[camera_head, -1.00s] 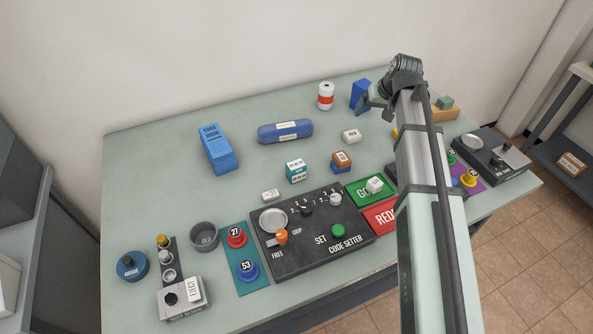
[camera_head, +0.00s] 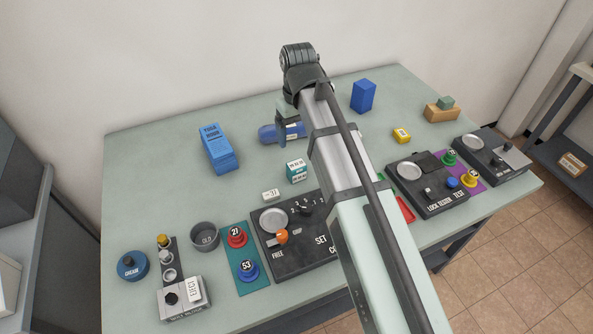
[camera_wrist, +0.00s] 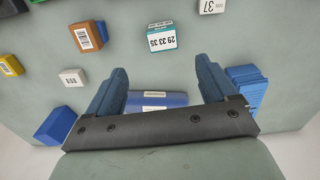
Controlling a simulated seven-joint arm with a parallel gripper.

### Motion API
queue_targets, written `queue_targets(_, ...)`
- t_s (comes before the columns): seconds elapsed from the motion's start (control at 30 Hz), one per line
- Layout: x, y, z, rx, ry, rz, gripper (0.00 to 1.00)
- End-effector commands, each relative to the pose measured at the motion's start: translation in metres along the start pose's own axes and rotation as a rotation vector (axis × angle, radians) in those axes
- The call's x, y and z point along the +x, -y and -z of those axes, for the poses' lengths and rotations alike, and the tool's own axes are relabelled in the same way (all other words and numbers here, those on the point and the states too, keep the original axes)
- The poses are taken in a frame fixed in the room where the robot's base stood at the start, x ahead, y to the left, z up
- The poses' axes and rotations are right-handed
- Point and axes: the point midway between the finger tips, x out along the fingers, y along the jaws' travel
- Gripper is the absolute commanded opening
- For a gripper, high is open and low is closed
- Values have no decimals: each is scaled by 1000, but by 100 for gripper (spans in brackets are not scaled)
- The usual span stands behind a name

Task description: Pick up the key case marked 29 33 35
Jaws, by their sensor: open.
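The key case marked 29 33 35 (camera_head: 296,171) is a small teal block with a white label on top. It stands on the table behind the code setter panel. In the wrist view the key case (camera_wrist: 162,38) shows its label upside down, beyond the fingertips and roughly centred between them. My gripper (camera_wrist: 164,70) is open with two blue fingers and nothing between the tips. In the head view my gripper (camera_head: 284,128) is above the table near the blue cylinder, behind the key case, and partly hidden by my arm.
The blue cylinder (camera_wrist: 158,98) lies beneath my gripper. A white block marked 37 (camera_head: 271,195) is near the key case. A brown block (camera_wrist: 87,37) and a white block (camera_wrist: 73,77) are to the other side.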

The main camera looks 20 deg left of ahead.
Motion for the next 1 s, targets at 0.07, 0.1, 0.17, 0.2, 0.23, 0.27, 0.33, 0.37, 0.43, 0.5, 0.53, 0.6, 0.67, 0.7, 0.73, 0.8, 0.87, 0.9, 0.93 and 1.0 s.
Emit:
queue_targets(0.07, 12, 0, -2, 0, 3, 1, 85)
queue_targets(0.1, 18, 0, -2, 0, 2, 1, 85)
queue_targets(0.17, 28, 0, -1, 1, 2, 1, 85)
queue_targets(0.2, 34, 0, -1, 1, 2, 1, 85)
queue_targets(0.23, 38, 0, -1, 1, 2, 1, 85)
queue_targets(0.27, 42, 0, -1, 1, 1, 1, 85)
queue_targets(0.33, 52, 0, -1, 1, 1, 1, 85)
queue_targets(0.37, 55, 0, -1, 1, 1, 1, 85)
queue_targets(0.43, 63, 0, 0, 1, 0, 1, 85)
queue_targets(0.5, 69, 0, 0, 1, 0, 1, 85)
queue_targets(0.53, 70, 0, 0, 1, 0, 1, 85)
queue_targets(0.6, 73, 0, 0, 1, -1, 1, 85)
queue_targets(0.67, 74, 0, 0, 1, -1, 1, 85)
queue_targets(0.7, 75, 0, 0, 1, -1, 1, 85)
queue_targets(0.73, 76, 0, 0, 1, -1, 1, 85)
queue_targets(0.8, 78, 0, 0, 1, -1, 1, 85)
queue_targets(0.87, 81, 1, 0, 1, -1, 1, 85)
queue_targets(0.9, 85, 1, 0, 1, -1, 1, 85)
queue_targets(0.93, 88, 2, 0, 1, -1, 1, 85)
queue_targets(1.0, 95, 3, -1, 1, 0, 1, 85)
